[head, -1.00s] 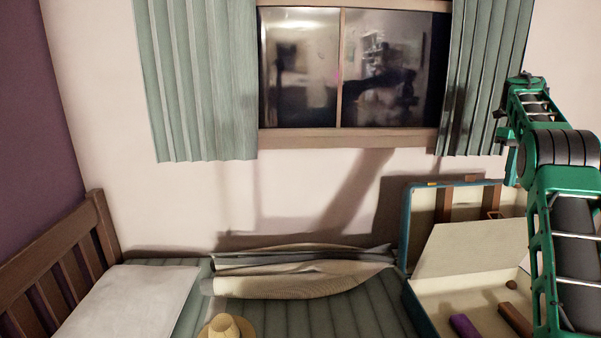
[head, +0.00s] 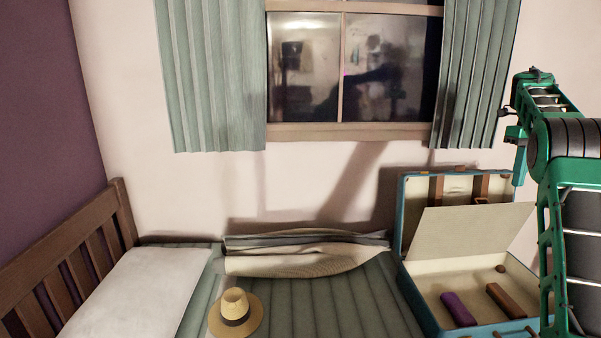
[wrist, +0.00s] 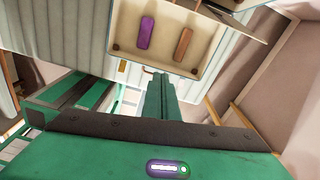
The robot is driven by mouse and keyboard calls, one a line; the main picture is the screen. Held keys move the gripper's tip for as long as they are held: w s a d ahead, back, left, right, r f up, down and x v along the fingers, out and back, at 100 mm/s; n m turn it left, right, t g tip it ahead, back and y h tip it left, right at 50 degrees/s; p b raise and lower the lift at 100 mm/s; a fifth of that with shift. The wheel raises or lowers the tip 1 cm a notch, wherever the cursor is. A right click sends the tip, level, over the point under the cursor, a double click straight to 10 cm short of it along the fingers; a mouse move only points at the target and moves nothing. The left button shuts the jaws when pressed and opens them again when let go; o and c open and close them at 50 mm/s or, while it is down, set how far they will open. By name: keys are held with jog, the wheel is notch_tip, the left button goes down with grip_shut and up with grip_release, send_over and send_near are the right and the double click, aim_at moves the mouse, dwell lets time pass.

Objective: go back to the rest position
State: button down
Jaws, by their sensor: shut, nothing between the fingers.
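My gripper (wrist: 160,84) shows in the wrist view as green fingers closed together, with nothing between them. In the head view my green arm stands at the right edge, raised, with its end (head: 520,160) hanging in front of the wall beside the suitcase lid. The open blue suitcase (head: 418,298) lies on the bed below and to the left of the arm. It holds a purple item (head: 458,309) and a brown item (head: 506,301). Both also show in the wrist view, beyond the fingertips and apart from them.
A straw hat (head: 236,303) lies on the green bed cover (head: 330,308). A rumpled striped cloth (head: 300,262) lies along the wall. A white pillow (head: 140,293) is by the wooden headboard (head: 122,215). A cream flap (head: 470,240) stands tilted in the suitcase. The window and curtains are behind.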

jog(key=s+a+r+n, duration=0.1)
jog(key=s+a+n, duration=0.5)
jog(key=s, duration=0.5)
jog(key=s+a+n, duration=0.5)
jog(key=s+n, duration=0.3)
jog(key=s, duration=0.3)
jog(key=s+a+f+n, duration=0.4)
jog(key=s+f, duration=0.1)
jog(key=s, duration=0.3)
jog(key=s+a+f+n, duration=0.4)
jog(key=s+a+f, duration=0.1)
jog(key=s, duration=0.3)
jog(key=s+a+f+n, duration=0.5)
jog(key=s, duration=0.3)
jog(key=shift+t, duration=0.3)
jog(key=shift+w+r, duration=0.15)
jog(key=shift+w, duration=0.5)
